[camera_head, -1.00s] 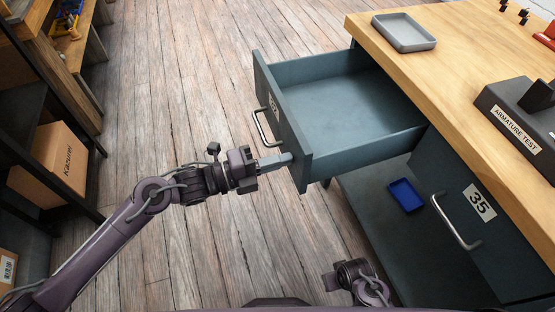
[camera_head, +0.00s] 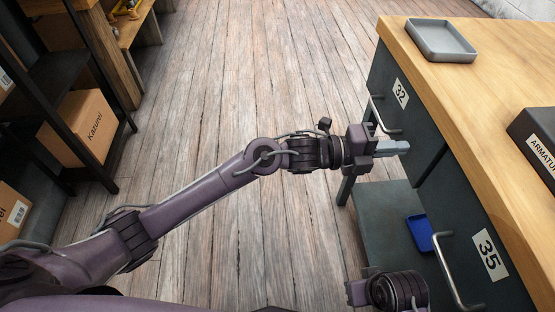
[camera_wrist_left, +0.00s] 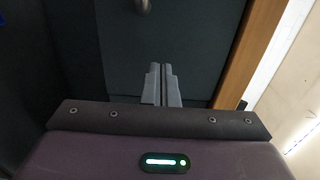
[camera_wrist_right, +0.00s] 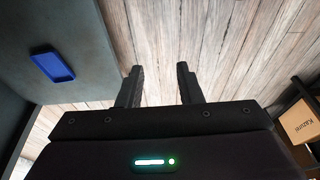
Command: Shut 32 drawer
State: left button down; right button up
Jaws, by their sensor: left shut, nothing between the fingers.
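The 32 drawer (camera_head: 394,98) is a dark blue-grey front under the wooden top, with a white "32" label and a metal handle (camera_head: 384,116). In the head view its front sits in line with the bench side and no inside shows. My left gripper (camera_head: 405,147) is shut and empty, its fingertips at the drawer front beside the handle. In the left wrist view the shut fingers (camera_wrist_left: 160,85) point at the dark front, seemingly touching or very near it. My right gripper (camera_wrist_right: 158,85) is open and empty in the right wrist view, pointing over the floor.
The 35 drawer (camera_head: 485,270) with its handle is at the lower right. A blue tray (camera_head: 420,233) lies on the low shelf under the bench. A grey tray (camera_head: 441,41) sits on the bench top. A shelf with a Kazurei box (camera_head: 80,128) stands left; the floor between is clear.

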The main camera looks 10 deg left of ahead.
pick_arm(q)
jog(key=x, duration=0.2)
jog(key=shift+w+d+b, duration=0.1)
jog(key=shift+d+b, duration=0.2)
jog(key=shift+b, duration=0.05)
jog(key=shift+r, duration=0.15)
pick_arm(e)
jog(key=shift+w+a+f+t, duration=0.1)
jog(key=shift+w+a+t, duration=0.1)
jog(key=shift+a, duration=0.15)
jog(key=shift+w+a+t, duration=0.1)
jog(key=shift+a+t, duration=0.1)
jog(key=shift+a, duration=0.15)
pick_arm(q)
jog(key=shift+r, duration=0.1)
